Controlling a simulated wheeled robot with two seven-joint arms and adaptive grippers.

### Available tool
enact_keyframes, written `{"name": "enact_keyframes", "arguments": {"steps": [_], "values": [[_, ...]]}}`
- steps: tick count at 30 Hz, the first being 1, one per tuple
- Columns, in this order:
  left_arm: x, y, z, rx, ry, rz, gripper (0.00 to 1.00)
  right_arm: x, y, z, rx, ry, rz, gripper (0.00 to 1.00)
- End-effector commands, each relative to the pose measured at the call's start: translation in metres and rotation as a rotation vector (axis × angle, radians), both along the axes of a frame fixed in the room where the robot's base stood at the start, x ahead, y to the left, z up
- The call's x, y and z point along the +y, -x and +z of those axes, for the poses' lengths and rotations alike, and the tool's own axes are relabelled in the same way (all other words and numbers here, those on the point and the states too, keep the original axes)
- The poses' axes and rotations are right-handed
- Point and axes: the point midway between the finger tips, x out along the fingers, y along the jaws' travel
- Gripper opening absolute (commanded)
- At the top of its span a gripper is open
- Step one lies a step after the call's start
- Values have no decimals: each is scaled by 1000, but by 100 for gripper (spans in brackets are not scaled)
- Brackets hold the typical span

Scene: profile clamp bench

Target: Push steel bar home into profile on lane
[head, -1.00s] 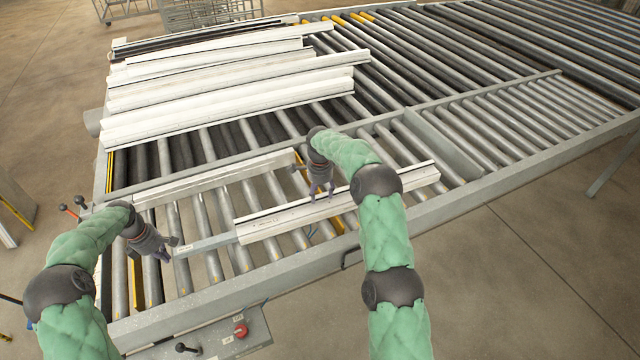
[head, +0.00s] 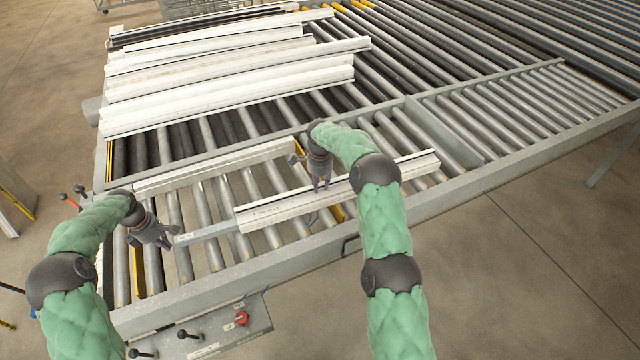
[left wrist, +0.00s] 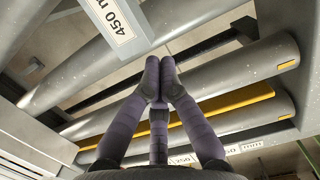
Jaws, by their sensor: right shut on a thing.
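The steel bar (head: 208,231) lies on the lane rollers and sticks out of the left end of the white profile (head: 285,210). Its rest is hidden inside the profile. My left gripper (head: 166,243) is beside the bar's free left end. In the left wrist view its fingertips (left wrist: 160,68) are together with nothing between them, close to the bar's "450 mm" label (left wrist: 115,22). Whether they touch the bar I cannot tell. My right gripper (head: 320,187) is shut on the profile near its middle, from above.
A second white rail (head: 215,167) lies behind the profile along the lane. Several long white profiles (head: 230,85) are stacked on the rollers at the back. A control box with a red button (head: 241,318) hangs at the front edge. Bare rollers (head: 500,120) lie to the right.

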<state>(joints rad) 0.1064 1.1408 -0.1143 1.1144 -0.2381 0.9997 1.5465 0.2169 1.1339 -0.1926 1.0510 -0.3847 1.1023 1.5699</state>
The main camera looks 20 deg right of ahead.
Motion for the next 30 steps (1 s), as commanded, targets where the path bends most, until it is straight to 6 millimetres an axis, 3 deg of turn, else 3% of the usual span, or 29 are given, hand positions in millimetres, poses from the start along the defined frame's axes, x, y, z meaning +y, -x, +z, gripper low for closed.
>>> {"name": "enact_keyframes", "arguments": {"steps": [30], "values": [[-43, 2, 0, 0, 0, -1, 0, 0, 0, 0, -1, 0, 0, 0]]}}
